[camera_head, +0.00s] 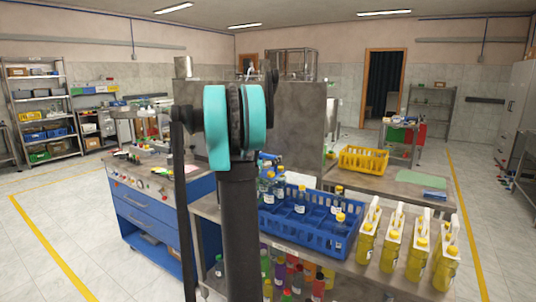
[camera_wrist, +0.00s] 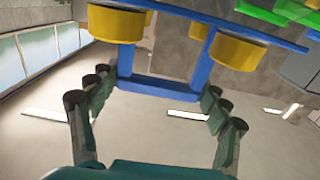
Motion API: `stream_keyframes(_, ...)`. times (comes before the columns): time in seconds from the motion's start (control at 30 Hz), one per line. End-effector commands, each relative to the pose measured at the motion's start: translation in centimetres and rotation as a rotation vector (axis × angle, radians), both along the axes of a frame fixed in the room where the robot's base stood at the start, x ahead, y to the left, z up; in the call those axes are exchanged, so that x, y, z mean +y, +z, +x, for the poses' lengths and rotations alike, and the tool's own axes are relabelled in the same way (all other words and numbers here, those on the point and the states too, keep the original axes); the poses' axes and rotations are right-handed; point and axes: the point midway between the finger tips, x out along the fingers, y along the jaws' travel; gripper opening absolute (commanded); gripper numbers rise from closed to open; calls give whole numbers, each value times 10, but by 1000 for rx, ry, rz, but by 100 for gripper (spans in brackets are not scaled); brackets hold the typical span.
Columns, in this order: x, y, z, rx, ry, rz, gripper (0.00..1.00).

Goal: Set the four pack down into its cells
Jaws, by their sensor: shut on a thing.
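In the wrist view my gripper (camera_wrist: 158,84) is shut on the blue carrier of the four pack (camera_wrist: 165,90), with a finger at each side of its handle bar. Yellow round caps (camera_wrist: 233,50) show at the carrier's far side; its lower parts are out of view. In the head view my arm hides the gripper. Dark bottles with yellow caps (camera_head: 268,190) show just right of the arm, at the left end of a blue crate (camera_head: 313,240) with cells. I cannot tell whether these bottles touch the cell floor. More bottles (camera_head: 300,202) stand in the crate.
Several yellow jugs (camera_head: 393,243) stand on the bench right of the crate. A yellow crate (camera_head: 363,159) and a green mat (camera_head: 421,180) lie on the bench behind. Coloured bottles (camera_head: 280,272) stand on a shelf below. A blue drawer cabinet (camera_head: 150,225) is at the left.

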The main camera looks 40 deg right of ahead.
Motion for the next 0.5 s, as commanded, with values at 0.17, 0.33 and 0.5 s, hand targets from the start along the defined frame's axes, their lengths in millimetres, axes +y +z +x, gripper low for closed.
stream_keyframes(0.17,0,-13,0,1,0,-1,17)
stream_keyframes(0.33,0,-26,0,1,0,-1,17)
stream_keyframes(0.5,0,-39,1,1,0,-1,17)
